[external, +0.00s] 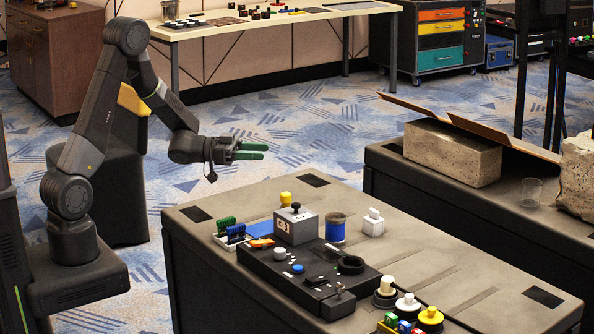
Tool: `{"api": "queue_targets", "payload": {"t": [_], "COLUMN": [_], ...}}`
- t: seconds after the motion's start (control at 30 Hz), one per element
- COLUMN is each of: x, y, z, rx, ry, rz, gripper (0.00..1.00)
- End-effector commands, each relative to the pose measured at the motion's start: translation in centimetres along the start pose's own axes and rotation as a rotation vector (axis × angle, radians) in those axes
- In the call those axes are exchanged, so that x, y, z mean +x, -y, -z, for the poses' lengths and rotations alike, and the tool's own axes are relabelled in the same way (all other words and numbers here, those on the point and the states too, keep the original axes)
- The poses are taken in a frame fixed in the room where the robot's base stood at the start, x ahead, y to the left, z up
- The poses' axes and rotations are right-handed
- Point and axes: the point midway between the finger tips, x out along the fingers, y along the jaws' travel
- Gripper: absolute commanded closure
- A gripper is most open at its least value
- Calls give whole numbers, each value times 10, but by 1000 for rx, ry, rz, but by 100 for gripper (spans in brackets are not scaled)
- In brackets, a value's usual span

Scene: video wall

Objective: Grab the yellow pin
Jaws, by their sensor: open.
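A small upright yellow peg-shaped piece (286,199), which looks like the yellow pin, stands at the back left of the near table, partly hidden behind a grey box. A second yellow-topped piece, a round knob (431,316), stands at the table's front right. I cannot be certain which one is the pin. My gripper (258,151) has green fingers and is open and empty. It hangs in the air beyond the table's back left edge, above and to the left of the yellow peg in the picture.
Around the yellow peg stand the grey box (296,226) with a black knob, a blue spool (335,228), a white dispenser (373,223) and green-and-white blocks (228,229). A black control panel (308,279) lies in front. The grey table's (440,258) right part is mostly clear.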

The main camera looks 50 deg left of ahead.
Motion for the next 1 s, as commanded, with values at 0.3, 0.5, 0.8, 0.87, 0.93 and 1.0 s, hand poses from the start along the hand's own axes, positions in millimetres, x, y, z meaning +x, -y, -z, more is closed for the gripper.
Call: {"api": "queue_targets", "payload": {"t": [0.3,0.5,0.8,0.87,0.93,1.0], "x": [2,2,2,2,9,13], "y": [0,0,0,0,0,0], "z": [-44,-72,-115,-120,-118,-118], "rx": [-2,-4,0,0,3,3], "ry": [4,5,4,4,1,2], "rz": [1,3,2,2,1,2], "gripper": [50,50,50,50,50,50]}}
